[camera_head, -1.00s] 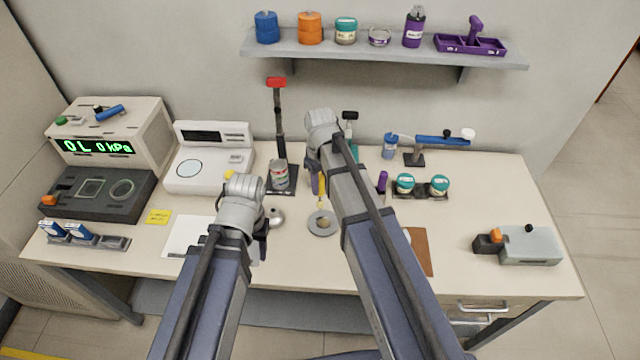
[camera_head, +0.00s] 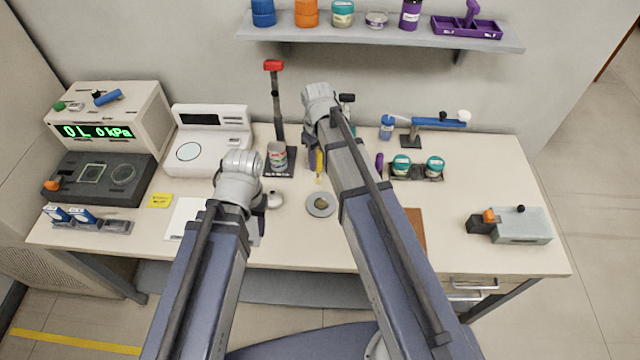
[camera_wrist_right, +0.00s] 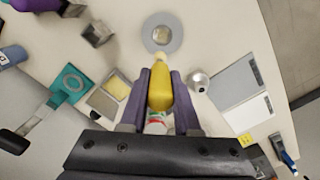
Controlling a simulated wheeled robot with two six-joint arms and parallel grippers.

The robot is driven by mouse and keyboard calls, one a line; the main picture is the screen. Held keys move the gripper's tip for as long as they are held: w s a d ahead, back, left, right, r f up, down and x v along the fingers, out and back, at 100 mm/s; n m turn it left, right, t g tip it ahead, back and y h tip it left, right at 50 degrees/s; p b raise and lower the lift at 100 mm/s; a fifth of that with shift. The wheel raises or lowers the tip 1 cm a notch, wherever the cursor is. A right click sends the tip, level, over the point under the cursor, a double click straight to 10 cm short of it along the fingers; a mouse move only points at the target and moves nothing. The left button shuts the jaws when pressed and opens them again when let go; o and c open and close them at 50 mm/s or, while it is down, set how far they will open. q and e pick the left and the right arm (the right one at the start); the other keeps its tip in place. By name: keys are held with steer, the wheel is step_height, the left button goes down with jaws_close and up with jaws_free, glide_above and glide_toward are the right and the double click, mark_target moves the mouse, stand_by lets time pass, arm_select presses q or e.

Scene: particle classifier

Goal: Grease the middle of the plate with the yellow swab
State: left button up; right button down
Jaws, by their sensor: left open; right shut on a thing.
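My right gripper (camera_wrist_right: 160,92) is shut on the yellow swab (camera_wrist_right: 161,88). The swab's pale tip points at the plate's near rim in the wrist view; whether it touches cannot be told. In the head view the swab (camera_head: 319,162) is behind the plate, with its tip apart from the middle. My left gripper (camera_head: 258,212) is low at the left, mostly hidden by its own arm, with no held object visible.
A small silver round-topped object (camera_head: 275,200) stands left of the plate. A can (camera_head: 277,156) stands behind it. A white board (camera_head: 183,217) and a brown board (camera_head: 415,228) lie either side. Teal-lidded jars (camera_head: 401,165) stand right.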

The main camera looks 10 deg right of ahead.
steer(key=shift+f, duration=0.1)
steer(key=shift+f+b, duration=0.5)
steer(key=shift+b, duration=0.1)
